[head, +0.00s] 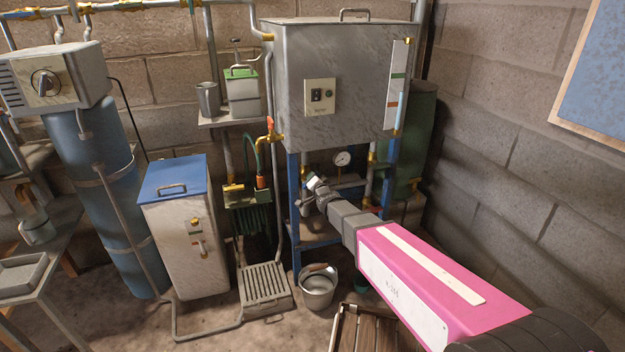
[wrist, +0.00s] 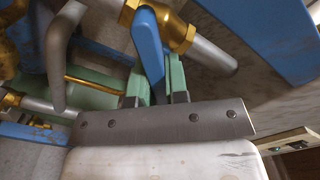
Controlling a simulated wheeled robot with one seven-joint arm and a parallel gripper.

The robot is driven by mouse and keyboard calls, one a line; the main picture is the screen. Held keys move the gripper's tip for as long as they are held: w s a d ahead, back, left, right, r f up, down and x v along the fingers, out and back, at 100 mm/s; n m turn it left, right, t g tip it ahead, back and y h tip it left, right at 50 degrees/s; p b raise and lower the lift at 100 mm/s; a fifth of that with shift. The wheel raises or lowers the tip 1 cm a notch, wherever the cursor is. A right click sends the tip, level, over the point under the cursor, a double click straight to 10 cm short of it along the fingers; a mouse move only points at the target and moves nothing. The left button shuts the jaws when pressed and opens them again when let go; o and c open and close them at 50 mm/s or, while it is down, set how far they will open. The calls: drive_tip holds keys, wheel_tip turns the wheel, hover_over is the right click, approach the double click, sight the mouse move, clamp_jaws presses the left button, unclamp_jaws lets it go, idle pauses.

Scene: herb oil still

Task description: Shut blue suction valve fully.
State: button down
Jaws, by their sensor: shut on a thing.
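The blue suction valve's lever (wrist: 148,42) shows in the wrist view, at the top middle. It hangs from a brass valve body (wrist: 178,33) on a grey pipe (wrist: 213,59). My gripper (wrist: 155,68) has its two green fingers on either side of the lever, shut on it. The lever slants across the pipe's line in this view; its exact angle is hard to tell. In the head view my arm reaches under the steel tank (head: 335,85), and the lever and fingertips cannot be made out there.
Blue stand legs (head: 294,215) and a pressure gauge (head: 342,158) are close to my arm's end. In the wrist view a wide blue beam (wrist: 275,35) is at the right and a bent grey bar (wrist: 57,55) at the left. A bucket (head: 317,290) stands on the floor below.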

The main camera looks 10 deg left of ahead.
drive_tip(key=m, duration=0.4)
drive_tip(key=shift+d+f+m, duration=0.1)
drive_tip(key=shift+f+m, duration=0.4)
drive_tip(key=shift+m, duration=1.7)
drive_tip(key=c, duration=1.1)
unclamp_jaws()
drive_tip(key=shift+d, duration=0.1)
drive_tip(key=v, duration=1)
drive_tip(key=shift+s+d, duration=0.15)
drive_tip(key=shift+s, duration=0.2)
